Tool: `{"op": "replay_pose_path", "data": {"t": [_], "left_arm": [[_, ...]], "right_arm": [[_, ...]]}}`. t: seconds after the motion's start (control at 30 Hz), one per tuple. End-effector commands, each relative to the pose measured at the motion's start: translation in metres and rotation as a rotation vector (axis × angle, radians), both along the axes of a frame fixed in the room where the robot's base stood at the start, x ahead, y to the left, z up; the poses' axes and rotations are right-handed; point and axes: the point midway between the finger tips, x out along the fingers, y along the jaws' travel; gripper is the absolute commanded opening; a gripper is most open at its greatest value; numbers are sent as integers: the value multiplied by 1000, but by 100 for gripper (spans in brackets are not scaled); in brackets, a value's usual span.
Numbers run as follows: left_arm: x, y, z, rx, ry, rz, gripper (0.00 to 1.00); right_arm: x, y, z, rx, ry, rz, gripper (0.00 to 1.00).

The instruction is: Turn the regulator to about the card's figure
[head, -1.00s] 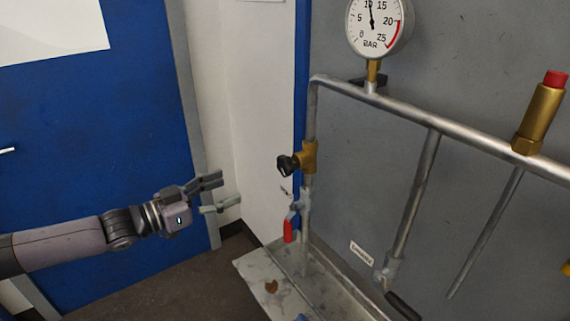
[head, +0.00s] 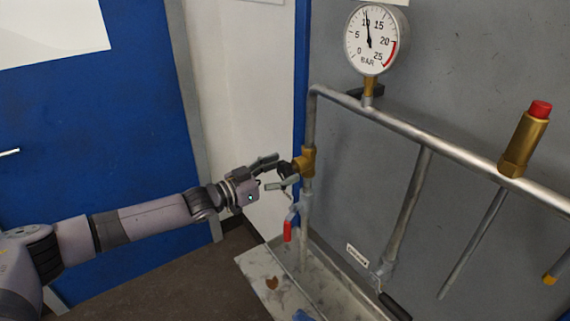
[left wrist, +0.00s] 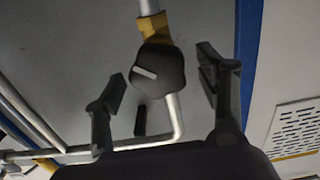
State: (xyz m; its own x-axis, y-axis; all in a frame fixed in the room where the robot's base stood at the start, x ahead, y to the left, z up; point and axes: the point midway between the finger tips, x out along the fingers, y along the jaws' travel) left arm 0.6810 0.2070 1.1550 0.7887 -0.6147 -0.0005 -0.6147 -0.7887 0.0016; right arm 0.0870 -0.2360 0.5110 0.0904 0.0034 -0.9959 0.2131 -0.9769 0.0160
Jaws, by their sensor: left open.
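The regulator is a brass body (head: 307,160) with a black knob (head: 287,170), on the upright pipe at the left. In the left wrist view the lobed knob (left wrist: 158,72) carries a pale pointer bar. My left gripper (head: 278,172) is open at the knob; in the left wrist view its fingers (left wrist: 163,77) stand either side of it, with visible gaps. The pressure gauge (head: 370,40) has its needle near 10 bar. Only the edge of a white sheet (head: 388,2) shows above the gauge; no card figure is readable. My right gripper is out of view.
A red-handled valve (head: 288,231) sits just below the regulator. A brass relief valve with a red cap (head: 525,140) stands on the sloping pipe at the right. A grey tray (head: 262,262) lies beneath. A blue door (head: 90,130) is at the left.

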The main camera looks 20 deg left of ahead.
Motion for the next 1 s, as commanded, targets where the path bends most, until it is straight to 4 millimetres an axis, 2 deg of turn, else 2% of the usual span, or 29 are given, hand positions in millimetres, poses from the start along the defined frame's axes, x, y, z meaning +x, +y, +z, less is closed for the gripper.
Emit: {"op": "replay_pose_path", "data": {"t": [0.13,0.47,1.0], "left_arm": [[9,-7,1,1,-1,0,66],[11,-9,0,1,0,0,65],[11,-9,0,1,0,0,29]], "right_arm": [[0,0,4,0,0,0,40],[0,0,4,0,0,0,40],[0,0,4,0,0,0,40]]}}
